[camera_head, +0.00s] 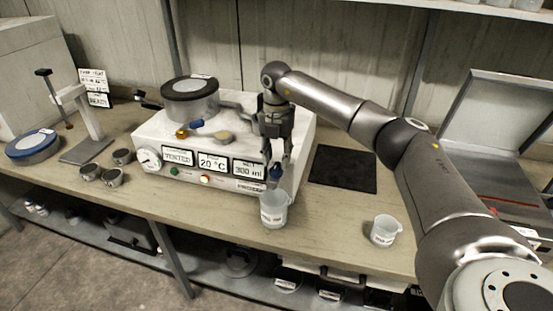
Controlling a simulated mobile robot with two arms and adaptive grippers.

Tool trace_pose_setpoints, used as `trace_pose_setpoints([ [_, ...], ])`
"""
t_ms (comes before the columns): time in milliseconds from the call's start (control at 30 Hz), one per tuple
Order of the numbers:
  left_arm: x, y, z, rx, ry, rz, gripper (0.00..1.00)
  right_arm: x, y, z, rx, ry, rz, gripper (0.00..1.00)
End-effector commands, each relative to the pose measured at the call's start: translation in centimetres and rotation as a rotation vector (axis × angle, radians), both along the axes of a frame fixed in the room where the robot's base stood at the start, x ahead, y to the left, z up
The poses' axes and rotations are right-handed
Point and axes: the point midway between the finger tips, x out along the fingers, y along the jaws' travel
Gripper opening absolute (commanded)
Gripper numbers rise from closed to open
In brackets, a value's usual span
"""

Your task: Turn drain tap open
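My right gripper (277,168) points down at the tap from above. Its fingers are apart, one on each side of the blue handle; whether they touch it is too small to tell. A clear beaker (273,210) with a label stands upright on the bench, below the tap. The tap's spout is hidden by the gripper. My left gripper is not in view.
A second beaker (384,231) stands to the right, near my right arm. A black mat (343,169) lies behind it. Small metal cups (90,172) and a stand (85,150) are at left.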

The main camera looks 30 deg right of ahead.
Motion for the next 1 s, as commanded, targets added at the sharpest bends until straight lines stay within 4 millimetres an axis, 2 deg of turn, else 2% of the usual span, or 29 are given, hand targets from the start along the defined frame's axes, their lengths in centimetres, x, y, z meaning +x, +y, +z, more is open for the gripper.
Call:
trace_pose_setpoints([
  [200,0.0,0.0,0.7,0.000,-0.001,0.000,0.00,0.0,0.0,-2.1,0.000,0.000,0.000,0.36],
  [533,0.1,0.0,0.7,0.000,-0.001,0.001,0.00,0.0,0.0,-2.6,0.001,-0.001,0.001,0.36],
  [800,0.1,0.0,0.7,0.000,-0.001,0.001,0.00,0.0,0.1,-2.5,0.001,-0.001,0.001,0.01],
  [1000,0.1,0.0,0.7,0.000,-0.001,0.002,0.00,0.0,0.1,-2.5,0.001,-0.001,0.004,0.00],
])
